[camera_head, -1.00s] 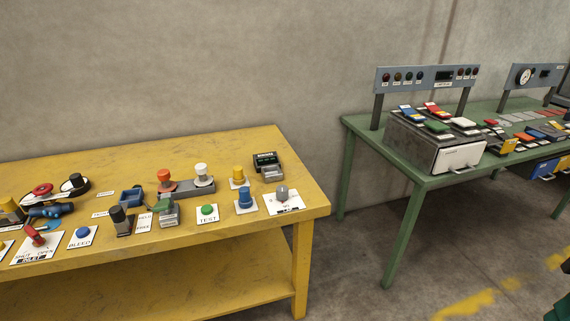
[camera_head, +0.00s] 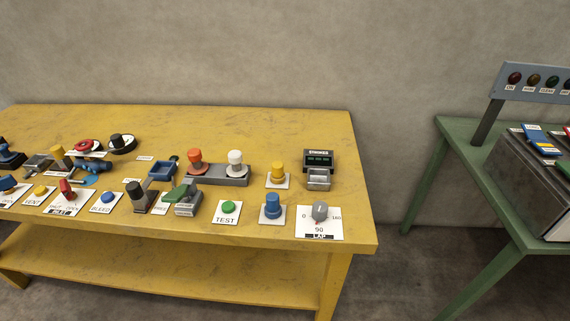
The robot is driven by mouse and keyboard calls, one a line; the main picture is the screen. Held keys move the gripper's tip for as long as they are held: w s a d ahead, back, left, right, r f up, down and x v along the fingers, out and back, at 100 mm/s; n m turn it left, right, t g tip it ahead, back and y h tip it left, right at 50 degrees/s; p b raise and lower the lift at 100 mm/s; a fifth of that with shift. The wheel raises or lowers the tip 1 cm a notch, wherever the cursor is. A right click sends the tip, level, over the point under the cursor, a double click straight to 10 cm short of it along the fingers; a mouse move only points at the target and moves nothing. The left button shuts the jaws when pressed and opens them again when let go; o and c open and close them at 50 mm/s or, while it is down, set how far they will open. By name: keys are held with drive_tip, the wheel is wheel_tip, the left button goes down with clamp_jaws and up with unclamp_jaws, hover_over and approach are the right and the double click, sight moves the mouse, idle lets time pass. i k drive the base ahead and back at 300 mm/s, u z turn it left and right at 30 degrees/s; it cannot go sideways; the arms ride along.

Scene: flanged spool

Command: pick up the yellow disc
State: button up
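I cannot make out a loose yellow disc for certain on the yellow table (camera_head: 290,118). Three yellow parts show on it. A stepped yellow knob (camera_head: 277,171) stands on a white plate at the right. A low round yellow button (camera_head: 40,190) sits on a white plate at the far left. A small yellow piece (camera_head: 57,151) stands near the grey block at the left. My gripper is not in view.
Orange (camera_head: 195,158) and white (camera_head: 235,160) knobs, a blue knob (camera_head: 272,207), a green TEST button (camera_head: 228,207) and a grey dial (camera_head: 319,211) crowd the table. A green table (camera_head: 462,140) stands right, across a floor gap. The table's back strip is clear.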

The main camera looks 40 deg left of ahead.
sight(277, 176)
drive_tip(key=u, duration=0.4)
drive_tip(key=i, duration=0.7)
drive_tip(key=u, duration=1.15)
drive_tip(key=i, duration=0.4)
drive_tip(key=u, duration=0.45)
